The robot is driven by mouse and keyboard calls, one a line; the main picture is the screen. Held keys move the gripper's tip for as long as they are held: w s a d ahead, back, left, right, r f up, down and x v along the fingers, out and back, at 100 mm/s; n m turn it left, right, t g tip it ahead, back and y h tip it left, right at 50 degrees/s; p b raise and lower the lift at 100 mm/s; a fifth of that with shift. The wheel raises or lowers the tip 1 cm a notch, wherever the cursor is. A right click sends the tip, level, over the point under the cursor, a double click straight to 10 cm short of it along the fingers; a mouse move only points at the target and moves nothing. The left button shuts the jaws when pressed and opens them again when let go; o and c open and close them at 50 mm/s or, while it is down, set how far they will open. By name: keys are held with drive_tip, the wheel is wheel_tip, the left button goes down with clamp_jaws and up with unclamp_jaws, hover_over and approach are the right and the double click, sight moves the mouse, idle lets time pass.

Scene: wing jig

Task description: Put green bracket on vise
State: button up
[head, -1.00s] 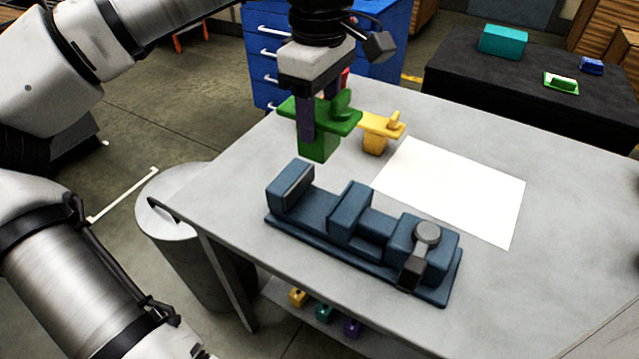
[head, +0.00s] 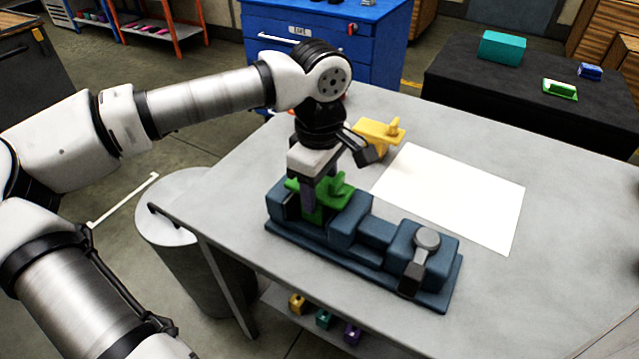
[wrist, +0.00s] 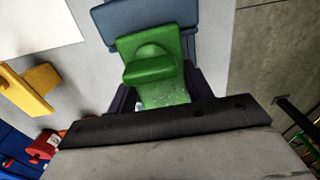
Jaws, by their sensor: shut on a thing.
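The green bracket (head: 334,188) is held in my gripper (head: 318,198), which is shut on it. The bracket sits low at the left part of the blue-grey vise (head: 372,254), between its left end block and its middle block. Whether it touches the vise's bed cannot be told. In the wrist view the bracket (wrist: 160,70) lies between the two dark fingers (wrist: 165,95), with part of the vise (wrist: 150,15) beyond it. The bracket's lower part is hidden by the vise and fingers.
A yellow bracket (head: 380,131) stands behind the vise, near a white sheet (head: 455,195) on the grey table (head: 540,270). A black table (head: 470,80) at the back holds a teal box (head: 502,47) and small green and blue things. A grey bin (head: 180,235) stands left of the table.

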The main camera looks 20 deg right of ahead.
sight(320, 185)
drive_tip(key=shift+f, duration=0.1)
drive_tip(key=o, duration=1.2)
wheel_tip(320, 185, up, 12)
drive_tip(key=shift+r, duration=0.2)
